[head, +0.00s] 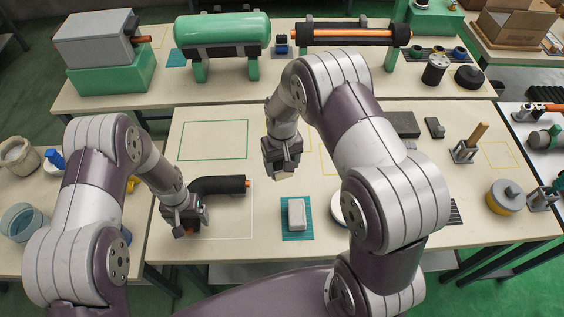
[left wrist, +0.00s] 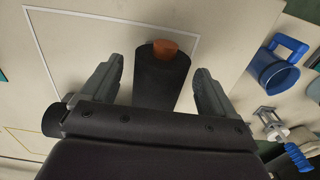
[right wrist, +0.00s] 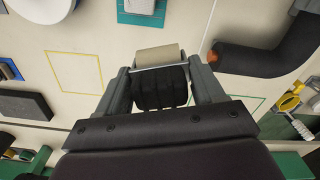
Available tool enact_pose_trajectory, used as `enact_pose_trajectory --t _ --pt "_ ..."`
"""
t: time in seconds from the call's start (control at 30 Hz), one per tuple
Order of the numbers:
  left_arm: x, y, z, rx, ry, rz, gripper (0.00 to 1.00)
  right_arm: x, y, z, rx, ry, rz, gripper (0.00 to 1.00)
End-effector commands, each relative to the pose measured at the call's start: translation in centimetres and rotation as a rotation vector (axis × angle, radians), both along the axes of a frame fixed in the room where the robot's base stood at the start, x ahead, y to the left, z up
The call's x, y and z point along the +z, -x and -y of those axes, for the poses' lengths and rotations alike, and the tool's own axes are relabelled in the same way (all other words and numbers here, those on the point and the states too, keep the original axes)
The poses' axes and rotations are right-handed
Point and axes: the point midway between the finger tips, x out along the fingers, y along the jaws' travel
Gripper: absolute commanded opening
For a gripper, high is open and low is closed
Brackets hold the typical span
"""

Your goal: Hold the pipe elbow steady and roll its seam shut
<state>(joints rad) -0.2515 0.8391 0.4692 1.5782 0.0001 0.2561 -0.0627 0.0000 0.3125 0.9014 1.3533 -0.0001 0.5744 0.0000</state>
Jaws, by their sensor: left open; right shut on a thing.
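The pipe elbow (head: 220,185) is black-sleeved with copper ends and lies on the table inside a white outline. It also shows in the right wrist view (right wrist: 262,60). My left gripper (head: 190,225) is at the elbow's near end, its fingers open on either side of the black sleeve (left wrist: 160,82), with gaps visible. My right gripper (head: 282,168) is shut on the black grip of a roller (right wrist: 158,57) with a pale cylinder. It holds the roller above the table, to the right of the elbow and apart from it. The seam cannot be made out.
A white block (head: 297,213) lies on a teal mat (head: 290,235) right of the elbow. A green outline (head: 213,121) marks bare table behind it. A blue mug (left wrist: 277,68) stands on the left side table. A green tank (head: 222,31) stands on the rear bench.

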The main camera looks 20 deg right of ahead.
Motion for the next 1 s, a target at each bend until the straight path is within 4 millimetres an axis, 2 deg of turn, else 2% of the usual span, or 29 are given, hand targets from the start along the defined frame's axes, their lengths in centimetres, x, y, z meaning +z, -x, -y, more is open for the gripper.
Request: enact_pose_trajectory --t 0.1,0.2,0.53,0.7,0.73,1.0 --pt "-1.5 0.0 0.0 0.000 0.000 -0.001 0.89 0.0 0.0 0.0 0.000 0.000 0.001 0.43" --pt "-2.2 0.0 0.0 0.000 0.000 0.000 0.89 0.0 0.0 0.0 0.000 0.000 0.001 0.43" --pt "-2.5 0.0 0.0 0.000 0.000 0.001 0.89 0.0 0.0 0.0 0.000 0.000 0.001 0.43" --pt "-2.5 0.0 0.0 0.000 0.000 0.001 0.33 0.0 0.0 0.0 0.000 0.000 0.001 0.43" --pt "-2.5 0.0 0.0 0.000 0.000 0.001 0.30 0.0 0.0 0.0 0.000 0.000 0.001 0.43" --pt "-2.5 0.0 0.0 0.000 0.000 0.001 0.30 0.0 0.0 0.0 0.000 0.000 0.001 0.43"
